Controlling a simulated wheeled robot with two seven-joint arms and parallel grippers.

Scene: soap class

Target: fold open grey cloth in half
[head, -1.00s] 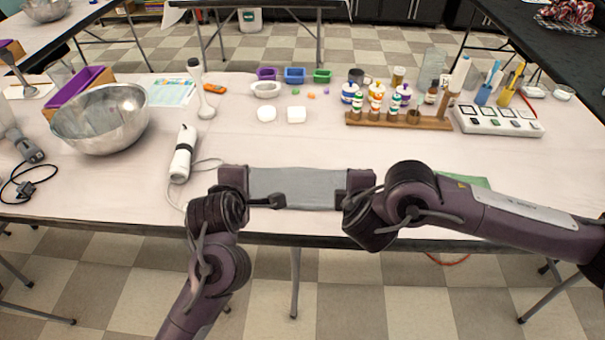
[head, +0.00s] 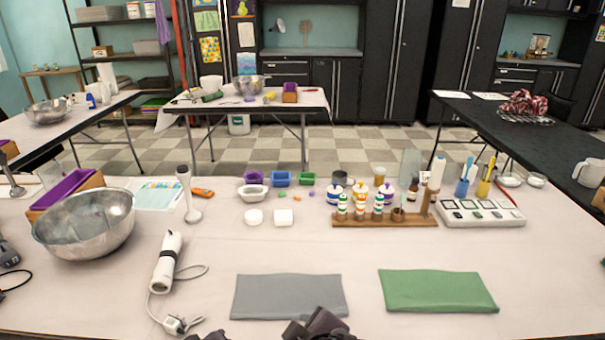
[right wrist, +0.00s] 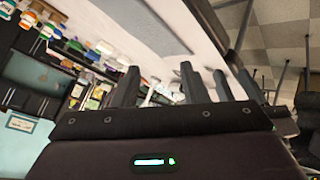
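The grey cloth (head: 288,296) lies on the table near its front edge in the head view, as a neat rectangle with a slightly uneven far edge. In the right wrist view a grey strip (right wrist: 152,24), which looks like this cloth, lies on the table. Only dark parts of my grippers show at the bottom edge of the head view, just in front of the cloth. My right gripper (right wrist: 160,88) shows its fingers apart, with no cloth between them. My left gripper is mostly cut off, so its opening is hidden.
A green cloth (head: 437,291) lies to the right of the grey one. A white hand blender (head: 166,262) with its cord lies to the left, near a metal bowl (head: 85,225). A wooden bottle rack (head: 385,220) stands behind. The table between is clear.

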